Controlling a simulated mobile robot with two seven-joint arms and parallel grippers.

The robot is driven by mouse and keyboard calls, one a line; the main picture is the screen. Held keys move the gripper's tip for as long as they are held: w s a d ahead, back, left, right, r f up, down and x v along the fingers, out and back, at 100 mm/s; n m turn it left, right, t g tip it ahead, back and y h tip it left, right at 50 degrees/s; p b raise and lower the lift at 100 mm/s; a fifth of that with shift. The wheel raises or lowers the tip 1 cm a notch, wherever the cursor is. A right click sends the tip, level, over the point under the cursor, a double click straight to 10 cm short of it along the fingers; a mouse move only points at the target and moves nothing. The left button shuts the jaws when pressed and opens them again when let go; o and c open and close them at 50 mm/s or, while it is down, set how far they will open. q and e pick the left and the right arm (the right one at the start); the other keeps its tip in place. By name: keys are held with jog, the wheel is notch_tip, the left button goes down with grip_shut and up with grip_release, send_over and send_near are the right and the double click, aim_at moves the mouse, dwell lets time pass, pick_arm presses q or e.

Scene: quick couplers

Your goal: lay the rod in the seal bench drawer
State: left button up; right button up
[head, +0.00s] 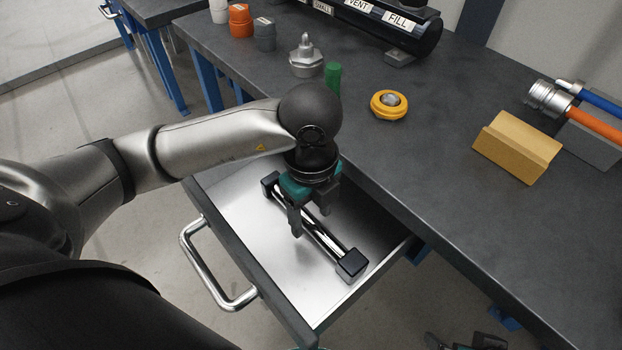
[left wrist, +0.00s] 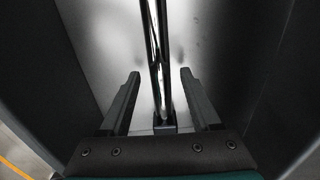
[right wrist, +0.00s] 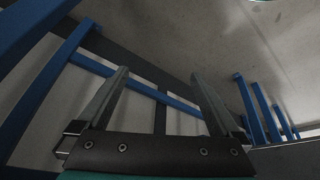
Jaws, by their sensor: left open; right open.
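The rod (head: 323,236), shiny metal with black square end blocks, lies inside the open seal bench drawer (head: 243,238). My left gripper (head: 311,222) is open above the middle of the rod. In the left wrist view, the rod (left wrist: 155,60) runs between the two spread fingers (left wrist: 157,85) with a gap on each side. Part of the rod is hidden behind the fingers in the head view. My right gripper (right wrist: 160,85) is open and empty in its wrist view, facing blue frame legs and the floor. Part of the right gripper shows at the head view's bottom right edge.
The drawer handle (head: 215,270) is at its front left. On the dark bench top (head: 420,160) stand a green cylinder (head: 333,78), a yellow ring part (head: 389,104), a metal fitting (head: 306,57) and a tan block (head: 517,147). Hoses and a black cylinder lie farther back.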

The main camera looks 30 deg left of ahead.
aim_at(311, 220)
pick_arm(q)
notch_tip(311, 220, up, 11)
jog(key=p, duration=0.5)
jog(key=shift+f, duration=0.2)
pick_arm(e)
notch_tip(311, 220, down, 11)
jog(key=s+g, duration=0.2)
jog(key=s, duration=0.1)
jog(key=shift+d, duration=0.2)
